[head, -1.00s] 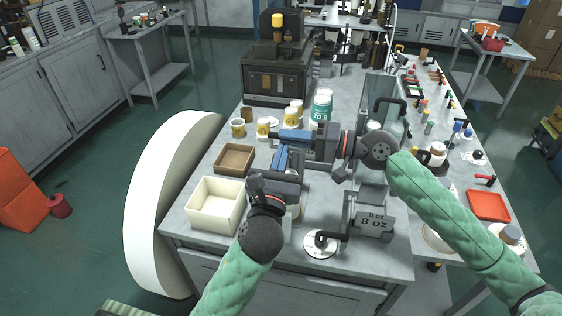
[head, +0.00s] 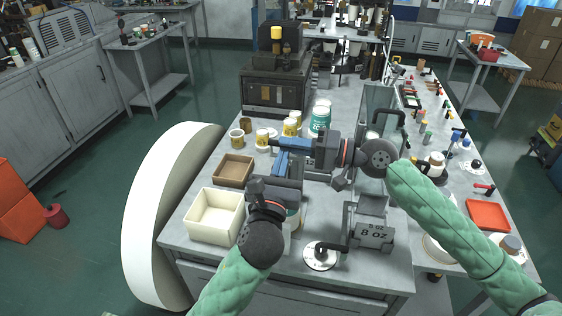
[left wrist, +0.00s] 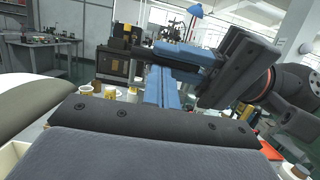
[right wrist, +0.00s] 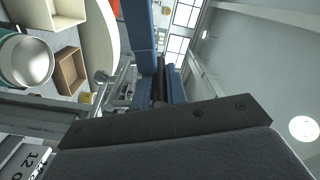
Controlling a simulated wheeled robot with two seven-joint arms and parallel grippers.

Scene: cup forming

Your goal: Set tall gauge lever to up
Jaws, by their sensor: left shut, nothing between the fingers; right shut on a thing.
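A grey gauge stand (head: 372,234) marked 8 oz is at the table's front right. A black bent lever (head: 331,246) sits beside it above a white dial (head: 320,256). I cannot tell which lever is the tall gauge's. A 12 label (right wrist: 20,160) shows in the right wrist view. My right gripper (head: 279,143) is over the middle of the table, pointing left, shut on a dark piece (right wrist: 160,88) mostly hidden between its blue fingers. My left gripper (head: 281,158) is shut and empty, its blue fingers upright close to the right gripper; whether they touch is unclear.
A cream bin (head: 214,216) and a brown tray (head: 233,170) lie at the left. Yellow-labelled cups (head: 262,139) and a teal tub (head: 320,118) stand behind the grippers. A clear panel (head: 375,108) stands behind my right arm. A red tray (head: 488,215) is at right.

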